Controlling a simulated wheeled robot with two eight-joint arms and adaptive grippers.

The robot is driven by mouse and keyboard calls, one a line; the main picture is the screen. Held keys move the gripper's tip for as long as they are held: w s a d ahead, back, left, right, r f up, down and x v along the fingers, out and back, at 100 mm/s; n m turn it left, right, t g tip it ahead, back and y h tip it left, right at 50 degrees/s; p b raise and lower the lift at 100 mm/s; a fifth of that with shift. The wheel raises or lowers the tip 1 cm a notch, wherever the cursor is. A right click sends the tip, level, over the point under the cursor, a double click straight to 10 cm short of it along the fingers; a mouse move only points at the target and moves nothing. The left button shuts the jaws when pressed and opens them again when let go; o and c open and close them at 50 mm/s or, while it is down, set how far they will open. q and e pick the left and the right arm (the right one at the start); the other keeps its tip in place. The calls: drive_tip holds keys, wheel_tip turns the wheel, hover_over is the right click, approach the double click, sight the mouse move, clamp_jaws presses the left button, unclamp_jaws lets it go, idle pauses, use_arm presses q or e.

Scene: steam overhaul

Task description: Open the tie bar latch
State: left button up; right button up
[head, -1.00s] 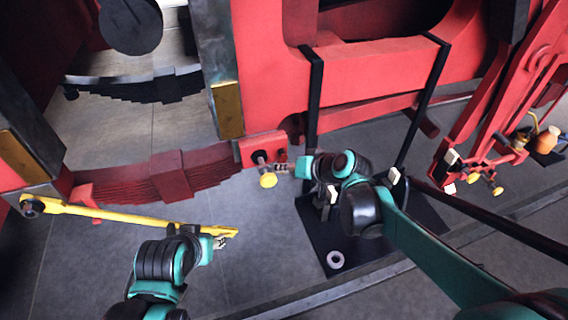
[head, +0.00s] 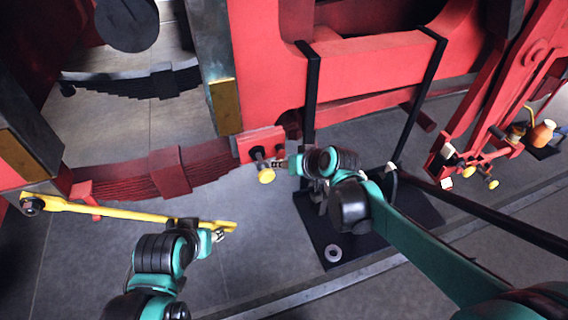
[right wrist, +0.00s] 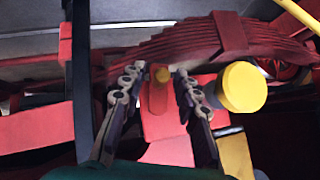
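A yellow bar (head: 110,209) runs from a bolt at the far left to the middle in the head view. My left gripper (head: 218,236) is at its right end; whether it is shut on the bar is unclear. A red block (head: 258,144) at the right end of the red leaf spring carries a yellow knob (head: 266,176). My right gripper (head: 279,163) is just right of this knob. The large yellow knob (right wrist: 241,87) lies outside the right finger. I cannot tell for sure which part is the latch.
The red leaf spring (head: 150,174) and red frame (head: 270,70) lie behind the grippers. Black upright straps (head: 310,90) stand close to my right wrist. A dark plate with a pale ring (head: 333,253) lies on the floor below. Open grey floor shows at the lower middle.

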drive_tip(key=shift+r, duration=0.1)
drive_tip(key=v, duration=1.2)
idle(0.4)
